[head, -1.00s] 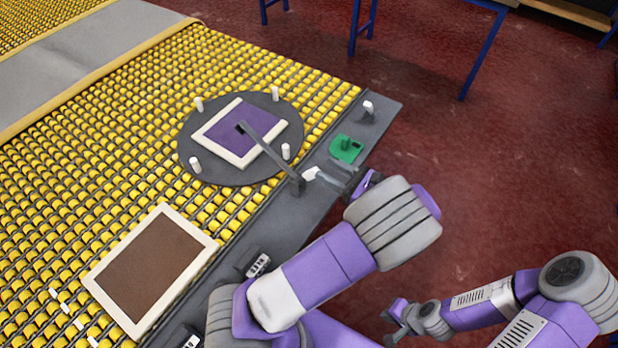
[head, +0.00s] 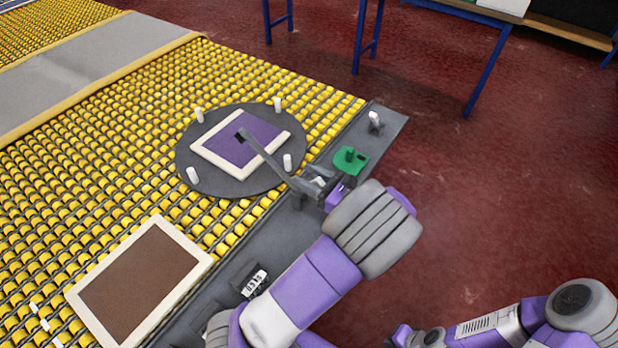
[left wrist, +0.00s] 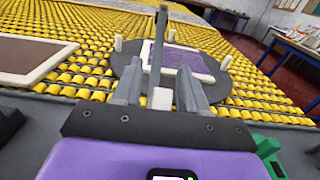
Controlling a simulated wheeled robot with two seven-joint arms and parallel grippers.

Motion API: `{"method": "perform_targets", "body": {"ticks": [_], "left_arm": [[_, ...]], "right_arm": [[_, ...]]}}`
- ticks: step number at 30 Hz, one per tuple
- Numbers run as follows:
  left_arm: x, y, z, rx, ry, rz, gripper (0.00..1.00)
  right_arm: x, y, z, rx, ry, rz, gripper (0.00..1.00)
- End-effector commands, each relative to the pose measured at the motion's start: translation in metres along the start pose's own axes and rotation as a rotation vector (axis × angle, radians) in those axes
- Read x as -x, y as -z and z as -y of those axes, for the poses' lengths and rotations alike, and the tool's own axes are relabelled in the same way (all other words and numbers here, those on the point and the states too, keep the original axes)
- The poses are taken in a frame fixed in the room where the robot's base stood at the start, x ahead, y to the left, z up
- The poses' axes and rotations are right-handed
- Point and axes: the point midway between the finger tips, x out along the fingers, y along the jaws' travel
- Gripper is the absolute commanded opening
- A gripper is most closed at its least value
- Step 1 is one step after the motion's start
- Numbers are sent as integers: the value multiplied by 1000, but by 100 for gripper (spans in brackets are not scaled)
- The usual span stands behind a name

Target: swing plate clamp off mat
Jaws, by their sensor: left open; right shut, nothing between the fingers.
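The plate clamp (head: 268,158) is a grey bar. It reaches from the grey side rail over the mat (head: 225,140), purple with a cream border, its dark tip above the purple part. The mat lies on a round dark plate (head: 205,180). My left gripper (head: 312,182) is open at the clamp's rail end. In the left wrist view a white block (left wrist: 162,98), seemingly the clamp's handle, shows between its fingers, and the bar (left wrist: 157,50) rises beyond; contact cannot be told. My right gripper (head: 402,338) is shut and empty at the bottom edge, partly cut off.
Several white pegs (head: 287,162) stand around the plate's rim. A green device (head: 350,160) sits on the rail just beyond my left gripper. A brown mat with cream border (head: 140,285) lies nearer on the yellow rollers. A small counter (head: 255,283) is on the rail beside my left arm.

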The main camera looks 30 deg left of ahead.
Motion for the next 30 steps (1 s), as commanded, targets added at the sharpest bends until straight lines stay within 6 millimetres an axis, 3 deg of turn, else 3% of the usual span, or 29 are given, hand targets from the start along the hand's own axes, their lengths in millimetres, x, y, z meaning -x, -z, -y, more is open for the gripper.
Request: {"method": "perform_targets", "body": {"ticks": [6,15,30], "left_arm": [[-1,0,0,0,0,0,43],[0,0,0,-1,0,0,0],[2,2,-2,-4,-4,44,0]], "right_arm": [[0,0,0,0,0,0,0],[0,0,0,0,0,0,0],[3,0,1,0,0,0,0]]}}
